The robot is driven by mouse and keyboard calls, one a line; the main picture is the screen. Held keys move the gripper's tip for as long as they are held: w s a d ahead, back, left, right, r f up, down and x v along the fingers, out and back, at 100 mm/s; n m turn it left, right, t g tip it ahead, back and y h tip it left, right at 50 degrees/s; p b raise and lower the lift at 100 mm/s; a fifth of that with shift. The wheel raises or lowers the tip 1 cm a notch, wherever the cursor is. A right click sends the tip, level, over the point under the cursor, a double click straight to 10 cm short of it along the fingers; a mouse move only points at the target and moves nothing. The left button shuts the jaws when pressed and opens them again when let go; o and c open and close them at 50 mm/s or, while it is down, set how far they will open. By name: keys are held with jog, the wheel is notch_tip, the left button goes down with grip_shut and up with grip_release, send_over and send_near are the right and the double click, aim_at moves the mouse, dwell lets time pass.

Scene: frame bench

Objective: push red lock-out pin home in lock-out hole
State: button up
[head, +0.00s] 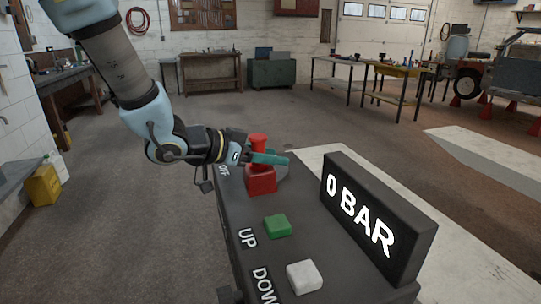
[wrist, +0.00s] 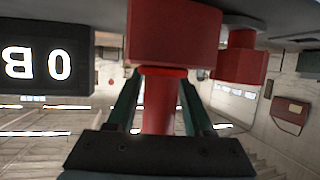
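The red lock-out pin (head: 258,141) stands upright at the far end of the dark console, its knob above a red block (head: 261,179). In the wrist view, a red shaft (wrist: 157,105) runs between my fingers below a wide red block (wrist: 175,35). My gripper (head: 270,158) has teal fingers, one on each side of the shaft; it also shows in the wrist view (wrist: 162,78). Slim gaps show along the shaft, but I cannot tell whether the fingertips touch it. The lock-out hole is hidden from both views.
The console (head: 245,215) carries a green button (head: 277,226), a white button (head: 304,277) and a display (head: 375,215) reading 0 BAR. Another red part (wrist: 238,62) is close on the right in the wrist view. Open floor lies left of the console.

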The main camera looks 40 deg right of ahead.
jog(key=shift+o, duration=1.3)
jog(key=v, duration=1)
jog(key=shift+a, duration=0.35)
jog(key=shift+w+r, duration=0.1)
jog(key=shift+w, duration=0.1)
jog(key=w+a+f+n+t+y, duration=0.3)
jog(key=w+a+n+t+y, duration=0.15)
jog(key=w+a, duration=0.45)
jog(key=w+a+f+n+t+y, duration=0.3)
jog(key=w+a+n+t, duration=0.15)
jog(key=w+a, duration=0.4)
jog(key=s+a+f+n+g+y, duration=0.1)
jog(key=a+f+n+y, duration=0.3)
jog(key=a, duration=0.7)
jog(key=s+a+f+n+g+y, duration=0.1)
jog(key=s+a+n+g, duration=0.3)
jog(key=s, duration=0.4)
jog(key=shift+s+a+n+g+y, duration=0.35)
jog(key=shift+a+n, duration=0.35)
jog(key=shift+a, duration=0.15)
